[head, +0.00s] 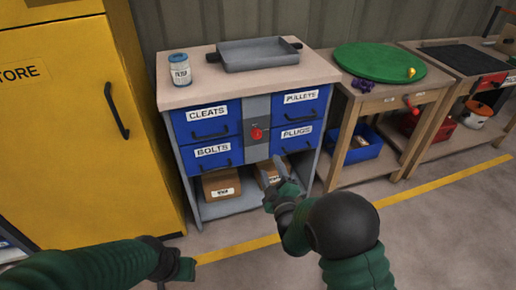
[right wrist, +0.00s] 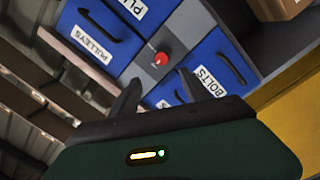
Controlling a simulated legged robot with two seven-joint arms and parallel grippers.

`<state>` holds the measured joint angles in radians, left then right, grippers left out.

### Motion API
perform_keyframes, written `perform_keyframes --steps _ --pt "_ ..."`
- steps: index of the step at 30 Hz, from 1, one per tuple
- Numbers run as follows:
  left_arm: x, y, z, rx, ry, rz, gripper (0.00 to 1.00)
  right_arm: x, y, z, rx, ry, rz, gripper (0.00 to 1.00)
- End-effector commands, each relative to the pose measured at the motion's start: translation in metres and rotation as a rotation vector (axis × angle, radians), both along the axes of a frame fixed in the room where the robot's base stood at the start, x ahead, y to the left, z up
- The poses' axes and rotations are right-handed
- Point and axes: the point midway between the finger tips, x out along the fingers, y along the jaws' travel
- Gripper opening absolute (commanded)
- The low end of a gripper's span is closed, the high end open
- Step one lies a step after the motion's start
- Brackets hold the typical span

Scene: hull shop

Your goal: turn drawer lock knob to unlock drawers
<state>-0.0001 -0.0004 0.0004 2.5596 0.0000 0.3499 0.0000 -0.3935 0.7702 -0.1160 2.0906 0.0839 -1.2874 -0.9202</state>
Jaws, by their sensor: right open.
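The red lock knob (head: 257,133) sits on the grey centre panel (head: 257,108) of a cabinet, between two columns of blue drawers. The drawers are labelled CLEATS (head: 208,121), BOLTS (head: 215,158), PULLEYS (head: 301,106) and PLUGS (head: 297,138), and all look closed. My right gripper (head: 275,182) is open and empty, low in front of the cabinet and below the knob. In the right wrist view the knob (right wrist: 161,59) shows just beyond the gap between its fingers (right wrist: 158,80), apart from them. My left gripper (head: 177,268) is at the bottom left, away from the cabinet; its jaws are unclear.
A jar (head: 180,70) and a grey tray (head: 258,54) stand on the cabinet top. Cardboard boxes (head: 221,185) lie on its lower shelf. A yellow cabinet (head: 60,130) stands left, and a wooden table (head: 395,100) with a green disc (head: 378,62) right. The floor in front is clear.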

Motion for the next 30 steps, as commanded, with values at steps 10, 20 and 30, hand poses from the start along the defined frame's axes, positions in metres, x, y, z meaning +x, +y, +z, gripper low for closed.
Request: perform_keyframes --steps 10,20,30 --pt "0.000 0.000 -0.044 0.000 0.001 0.001 0.36 0.086 0.028 -0.006 -0.007 0.000 0.002 0.55" --pt "0.000 0.000 -0.067 0.000 0.001 0.000 0.36 0.142 0.038 -0.002 -0.003 0.004 0.002 0.55" --pt "0.000 0.000 -0.066 0.000 0.001 0.001 0.36 0.146 0.041 0.001 -0.005 0.004 0.003 0.52"
